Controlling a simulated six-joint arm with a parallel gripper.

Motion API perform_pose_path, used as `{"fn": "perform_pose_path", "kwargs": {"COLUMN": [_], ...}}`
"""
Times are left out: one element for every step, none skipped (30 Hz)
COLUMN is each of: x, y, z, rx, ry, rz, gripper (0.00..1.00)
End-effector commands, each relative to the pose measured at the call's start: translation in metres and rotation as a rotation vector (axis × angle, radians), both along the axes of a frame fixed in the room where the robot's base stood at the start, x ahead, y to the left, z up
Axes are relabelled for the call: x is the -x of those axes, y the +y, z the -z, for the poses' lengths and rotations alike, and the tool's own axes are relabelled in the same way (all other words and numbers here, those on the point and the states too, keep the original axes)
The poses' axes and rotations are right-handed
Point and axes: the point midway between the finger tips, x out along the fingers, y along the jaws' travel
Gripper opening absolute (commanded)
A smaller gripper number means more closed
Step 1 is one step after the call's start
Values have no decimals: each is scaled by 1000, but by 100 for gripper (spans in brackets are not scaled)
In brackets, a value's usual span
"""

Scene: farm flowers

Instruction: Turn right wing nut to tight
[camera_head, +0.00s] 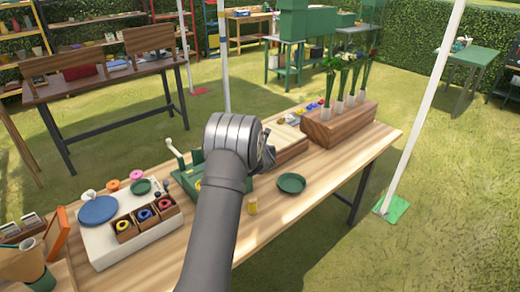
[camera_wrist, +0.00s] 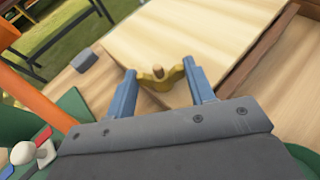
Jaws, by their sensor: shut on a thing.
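A brass-yellow wing nut (camera_wrist: 150,84) with a stub of post in its middle sits between the blue fingers of my gripper (camera_wrist: 159,70) in the wrist view. The fingers are shut on its two wings, one on each side. It is the only wing nut I can make out. In the head view my arm covers the wing nut, and only the side of my gripper (camera_head: 266,155) shows past the wrist. A green device (camera_head: 187,179) stands on the table just left of my wrist. How tight the nut is cannot be told.
A pale board (camera_wrist: 190,35) lies beyond the fingers. On the table (camera_head: 350,160) are a wooden planter (camera_head: 338,127) with flowers, a green dish (camera_head: 291,183), a small yellow cylinder (camera_head: 252,206) and a compartment box (camera_head: 147,219) with coloured rolls. The table's right front is clear.

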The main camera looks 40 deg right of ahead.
Motion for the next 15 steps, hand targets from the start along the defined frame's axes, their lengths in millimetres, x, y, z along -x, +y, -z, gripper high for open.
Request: {"fn": "perform_pose_path", "kwargs": {"x": [-1,-2,-2,-2,-2,-2,-2,-1,-1,-1,-1,-1,-1,-1,-1], "y": [-1,-1,0,0,0,0,0,0,0,0,0,0,0,0,0], "z": [-3,-3,-3,-4,-4,-4,-4,-4,-3,-3,-3,-3,-3,-3,-3], "rx": [4,4,4,4,4,4,3,3,1,2,0,0,-1,-1,-1], "ry": [-6,-6,-6,-6,-6,-5,-5,-4,-4,-3,-3,-1,-1,-1,0], "rz": [12,21,31,40,48,58,65,71,78,83,88,91,95,96,98], "gripper": [26,26,26,26,26,26,26,26,26,26,26,26,26,26,26]}}
